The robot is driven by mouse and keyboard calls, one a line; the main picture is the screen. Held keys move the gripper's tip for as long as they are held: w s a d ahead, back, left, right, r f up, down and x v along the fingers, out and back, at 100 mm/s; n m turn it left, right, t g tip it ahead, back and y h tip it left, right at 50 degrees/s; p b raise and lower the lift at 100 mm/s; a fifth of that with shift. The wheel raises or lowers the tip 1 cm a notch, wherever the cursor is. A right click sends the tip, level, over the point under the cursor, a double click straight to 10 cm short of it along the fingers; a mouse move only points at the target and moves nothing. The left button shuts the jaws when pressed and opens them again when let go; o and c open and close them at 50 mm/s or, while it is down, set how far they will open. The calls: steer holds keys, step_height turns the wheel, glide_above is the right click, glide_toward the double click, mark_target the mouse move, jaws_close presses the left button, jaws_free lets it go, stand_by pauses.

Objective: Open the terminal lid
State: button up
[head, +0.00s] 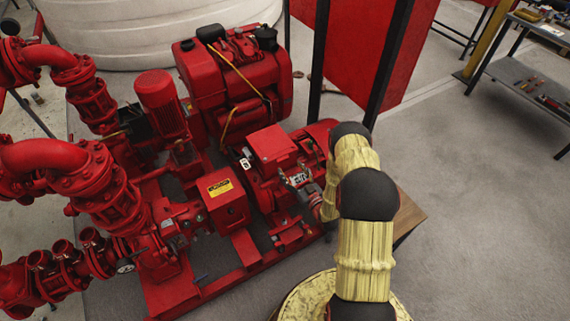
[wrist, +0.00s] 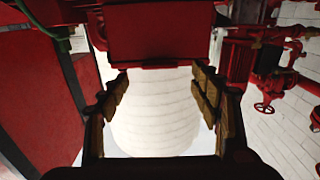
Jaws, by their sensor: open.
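The terminal box on the red motor shows in the head view, with its flat red lid (head: 272,146) lying level on top. A large red block, most likely this box, fills the top middle of the wrist view (wrist: 155,38). My gripper (head: 299,180) is just in front and to the right of the box in the head view. In the wrist view, my gripper (wrist: 160,88) has its two fingers wide apart, with nothing held between them. The fingertips are close to the block's lower edge; whether they touch it I cannot tell.
A red engine (head: 235,75) stands behind the motor. Red pipes and valves (head: 75,180) crowd the left. A white tank (head: 150,30) is at the back. A red panel (head: 365,50) with dark posts is behind my arm. Grey floor at right is clear up to a workbench (head: 530,80).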

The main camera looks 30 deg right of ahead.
steer(key=shift+w+b, duration=0.55)
steer(key=shift+w, duration=1.95)
steer(key=c, duration=0.3)
steer(key=shift+a, duration=0.1)
jaws_close()
